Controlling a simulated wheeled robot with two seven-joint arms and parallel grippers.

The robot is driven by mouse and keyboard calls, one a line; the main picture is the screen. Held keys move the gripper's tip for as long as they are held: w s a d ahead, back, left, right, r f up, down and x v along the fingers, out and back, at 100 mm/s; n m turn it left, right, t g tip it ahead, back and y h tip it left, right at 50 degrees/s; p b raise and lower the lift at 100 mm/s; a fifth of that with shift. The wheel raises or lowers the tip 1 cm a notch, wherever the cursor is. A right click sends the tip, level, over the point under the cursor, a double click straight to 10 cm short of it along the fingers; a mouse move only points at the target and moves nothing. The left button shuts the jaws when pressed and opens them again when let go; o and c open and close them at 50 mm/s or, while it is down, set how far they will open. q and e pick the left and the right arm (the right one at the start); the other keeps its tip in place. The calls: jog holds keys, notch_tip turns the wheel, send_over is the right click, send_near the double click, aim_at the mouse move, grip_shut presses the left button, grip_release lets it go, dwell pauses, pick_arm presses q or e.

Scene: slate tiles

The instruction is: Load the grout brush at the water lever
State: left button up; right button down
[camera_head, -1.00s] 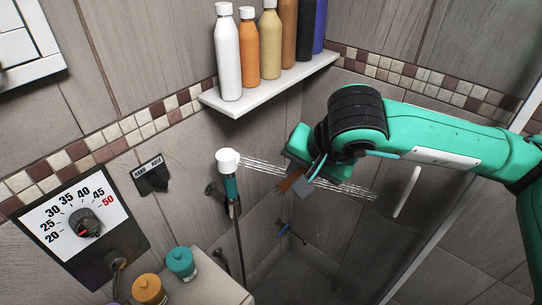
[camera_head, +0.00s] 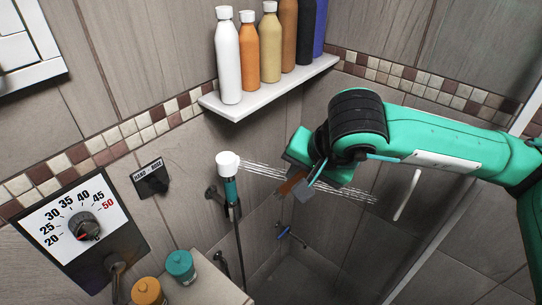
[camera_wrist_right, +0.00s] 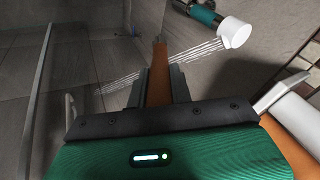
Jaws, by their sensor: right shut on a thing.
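My right gripper (camera_head: 303,191) reaches in from the right and is shut on a brown-orange bar, likely the grout brush (camera_head: 290,184). In the right wrist view the brush (camera_wrist_right: 159,80) stands between the two grey fingers, its far end sticking out past them. No bristles can be made out. A white-headed shower (camera_head: 228,162) with a teal handle sprays water to the right, past the gripper; I cannot tell whether the water touches the brush. A small blue-ended lever (camera_head: 290,234) is on the wall below the gripper. My left gripper is not in view.
A white shelf (camera_head: 270,92) with several bottles is above. At left are a temperature dial (camera_head: 83,226) and a dark hand/hose switch (camera_head: 152,181). An orange jar (camera_head: 147,292) and a teal jar (camera_head: 181,266) stand on a ledge at the bottom.

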jog(key=s+d+r, duration=0.2)
jog(key=s+r, duration=0.2)
jog(key=shift+s+d+b, duration=0.2)
jog(key=shift+d+b, duration=0.05)
jog(key=shift+b, duration=0.05)
dwell(0.5)
